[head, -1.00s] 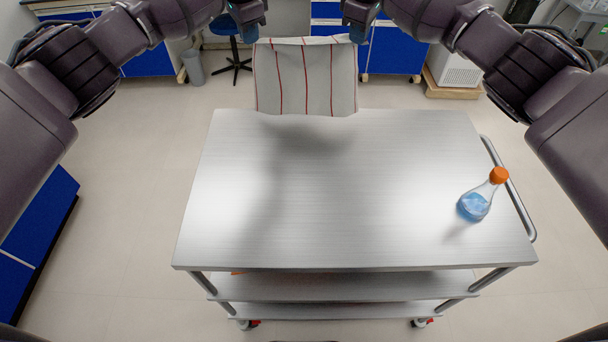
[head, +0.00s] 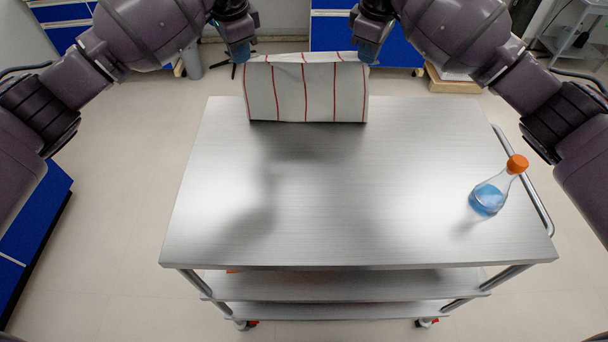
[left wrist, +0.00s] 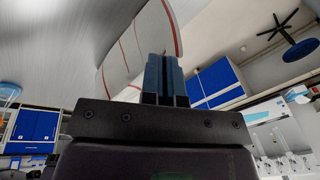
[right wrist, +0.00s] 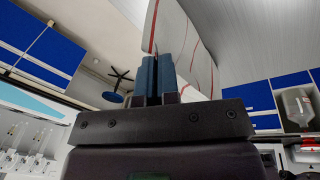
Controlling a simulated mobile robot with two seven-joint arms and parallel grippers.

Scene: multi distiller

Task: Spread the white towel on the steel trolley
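The white towel (head: 305,92) with red stripes hangs between my two grippers at the far edge of the steel trolley (head: 330,200). Its lower edge overlaps the far part of the trolley top; I cannot tell whether it touches. My left gripper (head: 243,56) is shut on the towel's upper left corner; the towel also shows in the left wrist view (left wrist: 140,45). My right gripper (head: 366,52) is shut on the upper right corner; the towel also shows in the right wrist view (right wrist: 185,40). The fingers look close together in both wrist views.
A flask (head: 493,191) with blue liquid and an orange cap stands on the trolley's right side, near the side handle (head: 530,185). The rest of the trolley top is clear. Blue cabinets (head: 335,35) and a grey bin (head: 191,62) stand behind.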

